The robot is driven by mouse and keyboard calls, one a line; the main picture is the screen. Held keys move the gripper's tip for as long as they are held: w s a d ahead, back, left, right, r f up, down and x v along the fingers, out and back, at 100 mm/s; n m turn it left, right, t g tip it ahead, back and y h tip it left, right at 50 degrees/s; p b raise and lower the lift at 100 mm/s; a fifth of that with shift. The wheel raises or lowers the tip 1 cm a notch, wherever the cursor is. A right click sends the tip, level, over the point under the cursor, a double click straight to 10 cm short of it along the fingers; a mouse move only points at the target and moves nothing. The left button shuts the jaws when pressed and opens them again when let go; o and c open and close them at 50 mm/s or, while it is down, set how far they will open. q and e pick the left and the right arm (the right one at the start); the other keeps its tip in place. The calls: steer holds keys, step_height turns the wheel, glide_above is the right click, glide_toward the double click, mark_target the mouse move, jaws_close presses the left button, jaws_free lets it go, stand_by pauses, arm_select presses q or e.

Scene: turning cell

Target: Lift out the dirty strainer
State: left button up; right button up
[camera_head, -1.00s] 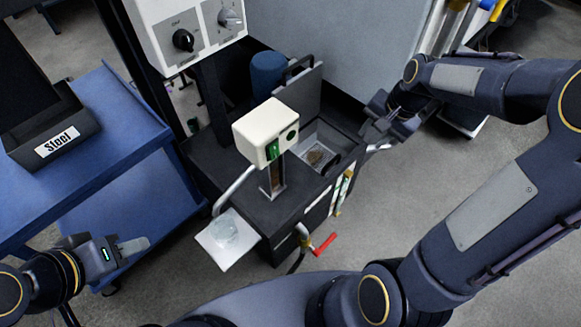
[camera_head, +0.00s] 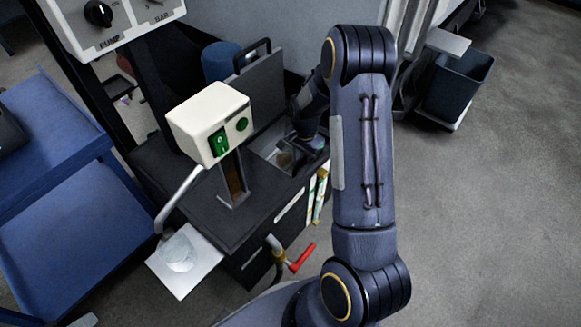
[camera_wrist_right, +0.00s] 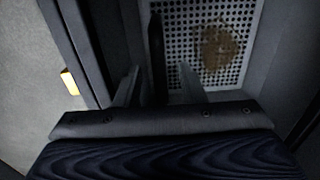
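The dirty strainer (camera_wrist_right: 205,45) is a pale perforated plate with a brown patch of dirt, seen in the right wrist view. It sits in the open well of the dark cabinet, where the head view shows part of it (camera_head: 284,158). A dark upright bar (camera_wrist_right: 157,50), seemingly its handle, stands at its left side. My right gripper (camera_wrist_right: 160,82) is open, its fingers apart on either side of this bar; contact is not clear. In the head view my right gripper (camera_head: 308,145) reaches into the well and is partly hidden by the arm. Only a pale tip of my left gripper (camera_head: 84,320) shows at the bottom left.
A raised lid (camera_head: 262,88) stands behind the well. A white switch box on a post (camera_head: 208,122) stands left of it. A white tray (camera_head: 185,262) juts out at the front, and a red-handled valve (camera_head: 302,258) hangs below. A bin (camera_head: 458,88) stands at the right.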

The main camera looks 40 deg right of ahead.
step_height(320, 180, down, 2)
steer(key=shift+f, duration=0.15)
jaws_close()
stand_by(0.4)
